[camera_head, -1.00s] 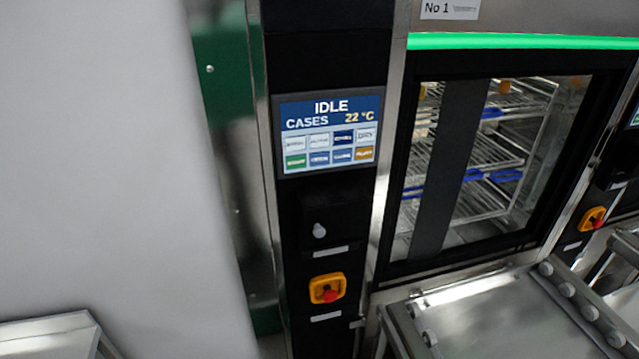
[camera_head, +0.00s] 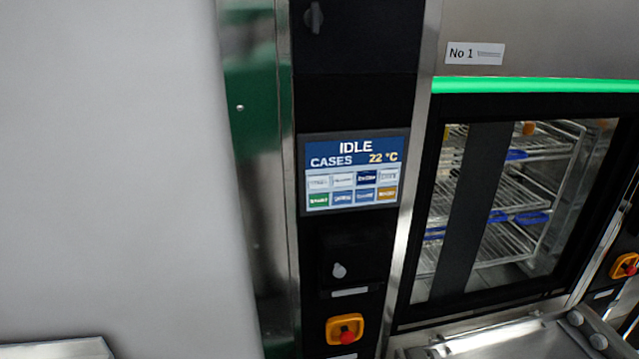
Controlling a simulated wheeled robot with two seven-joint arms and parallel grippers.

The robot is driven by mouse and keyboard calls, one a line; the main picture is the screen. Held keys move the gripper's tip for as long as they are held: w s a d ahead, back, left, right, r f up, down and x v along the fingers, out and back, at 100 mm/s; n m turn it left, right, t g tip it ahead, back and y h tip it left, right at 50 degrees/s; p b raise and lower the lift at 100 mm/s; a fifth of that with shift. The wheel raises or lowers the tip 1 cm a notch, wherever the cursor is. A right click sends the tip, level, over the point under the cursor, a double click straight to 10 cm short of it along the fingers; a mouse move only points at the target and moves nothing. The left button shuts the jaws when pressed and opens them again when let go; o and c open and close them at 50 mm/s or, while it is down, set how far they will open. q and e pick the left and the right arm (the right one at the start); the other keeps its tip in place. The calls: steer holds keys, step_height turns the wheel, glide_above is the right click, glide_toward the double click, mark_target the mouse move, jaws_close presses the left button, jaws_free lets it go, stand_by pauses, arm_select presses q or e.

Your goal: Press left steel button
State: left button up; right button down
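A round grey steel-looking button or knob (camera_head: 339,270) sits on the black control column (camera_head: 350,235), below the display and above a small white label. Whether it is the left steel button I cannot tell. A dark knob (camera_head: 314,18) sits higher on the same column. The display (camera_head: 354,172) reads IDLE, CASES, 22 °C, with rows of coloured tiles. A red button on a yellow plate (camera_head: 345,329) is lower down. Neither of my grippers shows in the head view.
The washer No 1 door (camera_head: 470,215) has a glass window with wire racks and blue parts inside, under a green light strip (camera_head: 540,86). A roller table (camera_head: 500,345) stands before it. A plain grey wall (camera_head: 110,160) fills the left. Another red-and-yellow button (camera_head: 624,266) is at far right.

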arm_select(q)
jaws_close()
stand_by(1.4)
